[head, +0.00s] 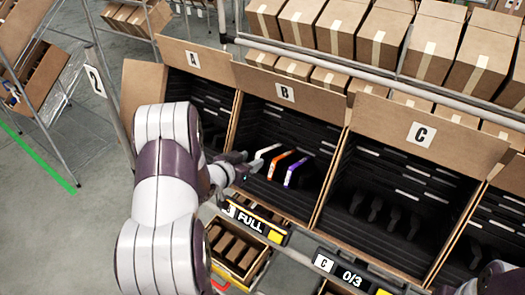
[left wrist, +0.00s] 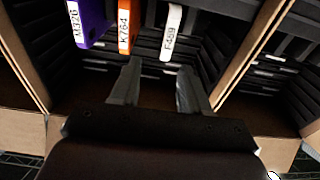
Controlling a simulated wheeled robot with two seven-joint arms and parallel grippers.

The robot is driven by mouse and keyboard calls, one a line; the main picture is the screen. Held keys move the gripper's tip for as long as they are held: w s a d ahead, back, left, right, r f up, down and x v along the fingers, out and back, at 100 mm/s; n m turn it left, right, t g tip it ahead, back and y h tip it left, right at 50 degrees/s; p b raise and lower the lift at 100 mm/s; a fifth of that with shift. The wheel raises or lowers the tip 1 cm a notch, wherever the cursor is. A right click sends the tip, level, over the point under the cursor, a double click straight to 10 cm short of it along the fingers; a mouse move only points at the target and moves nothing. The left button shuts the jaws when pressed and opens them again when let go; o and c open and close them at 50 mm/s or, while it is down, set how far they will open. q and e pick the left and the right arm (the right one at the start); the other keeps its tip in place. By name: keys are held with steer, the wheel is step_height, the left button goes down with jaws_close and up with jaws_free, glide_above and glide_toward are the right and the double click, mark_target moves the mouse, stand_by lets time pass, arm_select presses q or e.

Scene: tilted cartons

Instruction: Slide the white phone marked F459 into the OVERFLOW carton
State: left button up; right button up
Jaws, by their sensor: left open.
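The white phone (head: 266,150) stands in carton B (head: 318,107), the leftmost of three phones. In the left wrist view the white phone (left wrist: 172,32) shows the mark F459. My left gripper (head: 238,160) is open and empty at the front of carton B. In the left wrist view its fingers (left wrist: 158,70) are apart, and the white phone's end shows just beyond and between their tips, nearer the right finger. I cannot tell whether they touch. No carton with a readable OVERFLOW mark shows. My right gripper is not in view.
An orange phone (head: 279,162) and a purple phone (head: 295,172) stand beside the white one. Carton C (head: 425,135) shows empty slots and a display reading 0/3 (head: 345,274). Another display (head: 252,221) reads FULL. Cardboard dividers flank carton B. A yellow-edged crate (head: 235,275) lies below.

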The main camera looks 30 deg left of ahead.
mark_target(265, 150)
arm_select(q)
steer(key=x, duration=0.3)
steer(key=p+x, duration=0.1)
steer(key=x, duration=0.2)
steer(key=a+p+x, duration=0.1)
steer(key=x, duration=0.3)
steer(key=shift+f, duration=0.2)
steer(key=shift+w+d+f, duration=0.15)
steer(key=shift+w+d, duration=0.15)
steer(key=shift+w, duration=0.1)
steer(key=shift+w+a+f, duration=0.1)
steer(key=shift+a, duration=0.05)
steer(key=shift+c, duration=0.6)
jaws_close()
steer(key=c, duration=0.6)
jaws_free()
jaws_close()
steer(key=shift+s+r+p, duration=0.35)
steer(key=shift+s+p, duration=0.05)
steer(key=shift+p, duration=0.25)
steer(key=w+r+p+v, duration=0.1)
steer(key=r+p+v, duration=0.1)
steer(key=p+v, duration=0.7)
steer(key=v, duration=0.6)
